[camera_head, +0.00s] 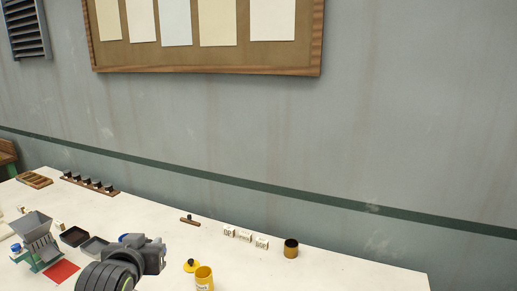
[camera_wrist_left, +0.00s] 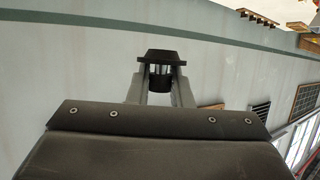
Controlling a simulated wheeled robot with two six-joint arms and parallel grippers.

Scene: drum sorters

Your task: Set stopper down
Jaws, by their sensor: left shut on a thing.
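The dark stopper (camera_wrist_left: 162,56), with a wide flat rim, sits between the fingertips of my left gripper (camera_wrist_left: 161,75) in the left wrist view. The gripper is shut on it. In the head view my left gripper (camera_head: 146,253) is over the front of the white table, and its own body hides the stopper there. My right gripper is in neither view.
On the white table (camera_head: 345,272) stand a yellow cup (camera_head: 204,278), a yellow lid with a dark knob (camera_head: 191,266), several white blocks (camera_head: 245,236) and a dark-topped jar (camera_head: 291,249). A grey hopper (camera_head: 37,236) and dark trays (camera_head: 75,236) are at left. The table's right end is clear.

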